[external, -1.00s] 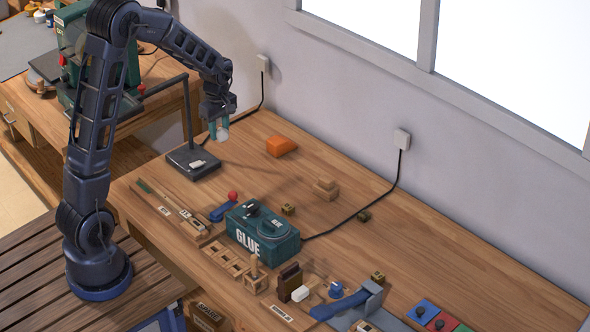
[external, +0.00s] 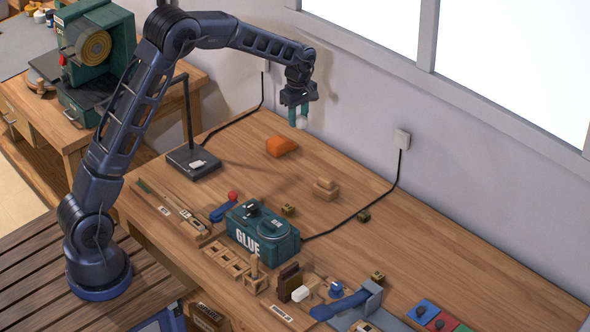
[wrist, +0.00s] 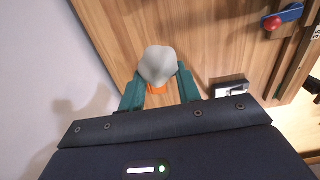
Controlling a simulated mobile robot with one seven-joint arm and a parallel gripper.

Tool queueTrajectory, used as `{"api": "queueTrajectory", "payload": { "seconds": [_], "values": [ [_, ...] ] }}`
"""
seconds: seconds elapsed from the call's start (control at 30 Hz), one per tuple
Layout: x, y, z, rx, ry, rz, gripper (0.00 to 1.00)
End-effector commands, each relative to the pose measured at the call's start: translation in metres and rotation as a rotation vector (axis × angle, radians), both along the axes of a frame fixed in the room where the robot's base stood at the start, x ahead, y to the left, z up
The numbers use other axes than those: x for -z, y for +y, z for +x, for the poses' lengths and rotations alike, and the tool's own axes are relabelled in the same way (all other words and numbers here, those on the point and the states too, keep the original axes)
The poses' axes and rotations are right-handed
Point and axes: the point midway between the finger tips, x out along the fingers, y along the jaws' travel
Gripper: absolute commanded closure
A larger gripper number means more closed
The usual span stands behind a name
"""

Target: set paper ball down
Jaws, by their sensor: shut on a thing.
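The paper ball (external: 301,122) is small, crumpled and whitish. My gripper (external: 299,112) is shut on it and holds it in the air above the far part of the workbench, near the wall. In the wrist view the paper ball (wrist: 158,65) sits between the two green fingertips of my gripper (wrist: 160,88). The wooden workbench top (external: 440,215) lies below it.
A lamp base (external: 191,161) stands at the left. A black cable (external: 350,220) runs to a wall socket (external: 401,139). The bench right of the blocks is largely clear.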

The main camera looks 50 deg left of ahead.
Motion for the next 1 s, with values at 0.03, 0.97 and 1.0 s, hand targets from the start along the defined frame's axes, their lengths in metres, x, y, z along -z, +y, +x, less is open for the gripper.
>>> {"api": "queueTrajectory", "payload": {
  "seconds": [0.03,0.97,1.0],
  "values": [
    [0.003,-0.002,0.002,0.001,0.001,0.0,0.87],
    [0.158,-0.003,0.003,0.001,0.0,0.0,0.87],
    [0.16,-0.003,0.003,0.001,0.0,0.0,0.87]
  ]
}}
